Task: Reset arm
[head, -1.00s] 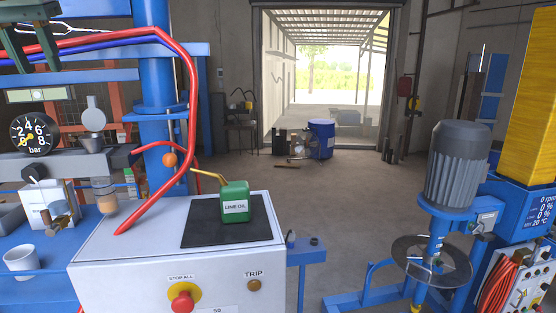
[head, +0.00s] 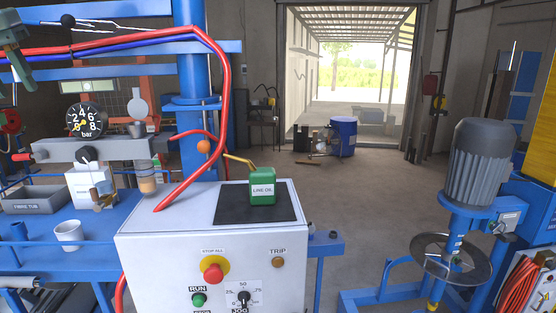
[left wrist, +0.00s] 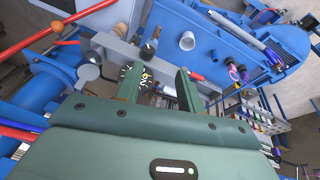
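My left gripper (head: 14,62) shows only in part at the upper left edge of the head view, in dark green, raised above the blue bench. In the left wrist view my left gripper (left wrist: 160,86) has its two green fingers apart with nothing held between them. The pressure gauge (left wrist: 146,76) shows behind the gap, apart from the fingers. My right gripper and arm are in neither view.
A white control box (head: 215,222) carries a green oil can (head: 262,188) on a dark mat. A red hose (head: 224,90) arches beside a blue column. A white cup (head: 69,236) stands on the bench. A grey motor mixer (head: 480,165) stands at right. Open floor lies between.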

